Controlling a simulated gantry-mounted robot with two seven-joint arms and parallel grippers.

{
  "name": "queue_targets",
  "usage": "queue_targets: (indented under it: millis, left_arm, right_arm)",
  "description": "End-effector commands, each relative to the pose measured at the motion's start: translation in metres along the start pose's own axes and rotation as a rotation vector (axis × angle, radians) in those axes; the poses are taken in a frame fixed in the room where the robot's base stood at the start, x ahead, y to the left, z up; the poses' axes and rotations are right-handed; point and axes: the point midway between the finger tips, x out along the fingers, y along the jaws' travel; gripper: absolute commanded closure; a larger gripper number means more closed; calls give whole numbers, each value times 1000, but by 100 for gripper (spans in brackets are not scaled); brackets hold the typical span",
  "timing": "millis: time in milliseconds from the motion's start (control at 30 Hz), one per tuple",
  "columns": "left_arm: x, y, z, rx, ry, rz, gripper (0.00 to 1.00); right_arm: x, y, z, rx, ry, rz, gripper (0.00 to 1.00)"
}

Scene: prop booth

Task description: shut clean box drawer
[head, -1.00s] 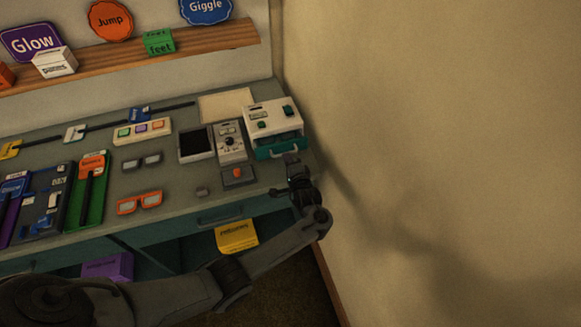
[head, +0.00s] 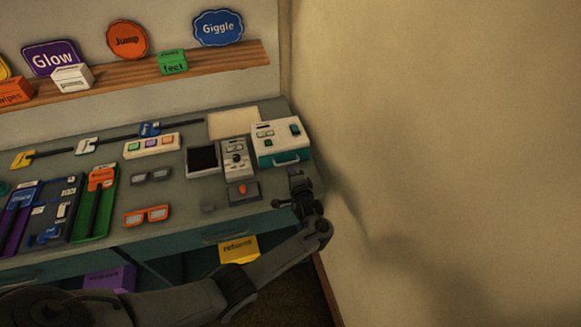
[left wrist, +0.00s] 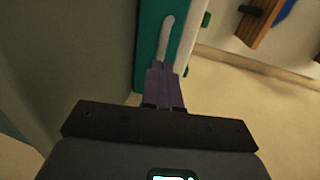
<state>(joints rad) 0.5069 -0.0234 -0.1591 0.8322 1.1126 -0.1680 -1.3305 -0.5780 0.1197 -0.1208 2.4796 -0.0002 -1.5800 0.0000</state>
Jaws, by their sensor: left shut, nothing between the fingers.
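The clean box (head: 277,135) is a white box with green buttons on top, at the right end of the counter by the wall. Its teal drawer (head: 285,158) has a pale handle and sits flush with the box front in the head view. In the left wrist view the teal drawer front (left wrist: 150,45) and its light handle are just ahead of the fingertips. My left gripper (head: 296,172) is shut and empty, close in front of the drawer. Its fingers (left wrist: 165,72) reach the lower end of the handle; whether they touch cannot be told. My right gripper is not in view.
A grey device with a dial (head: 236,158) and a dark screen (head: 203,160) stand left of the box. An orange button pad (head: 243,192) lies near the counter's front edge. The plain wall (head: 440,150) closes off the right side.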

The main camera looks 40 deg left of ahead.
Motion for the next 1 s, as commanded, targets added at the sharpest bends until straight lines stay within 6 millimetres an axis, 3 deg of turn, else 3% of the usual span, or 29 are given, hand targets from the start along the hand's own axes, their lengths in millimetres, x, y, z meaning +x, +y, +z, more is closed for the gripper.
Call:
queue_targets:
  millis: [67,500,800,867,1000]
  left_arm:
    - [-14,-5,0,2,1,6,100]
    - [-93,0,0,-2,1,3,100]
    - [-112,5,2,4,-1,5,100]
    - [-114,12,7,16,-4,12,100]
    - [-117,48,37,76,-21,38,100]
  right_arm:
    - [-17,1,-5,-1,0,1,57]
    - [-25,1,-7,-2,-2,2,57]
    - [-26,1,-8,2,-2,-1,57]
    - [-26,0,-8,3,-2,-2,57]
    - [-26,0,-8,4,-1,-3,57]
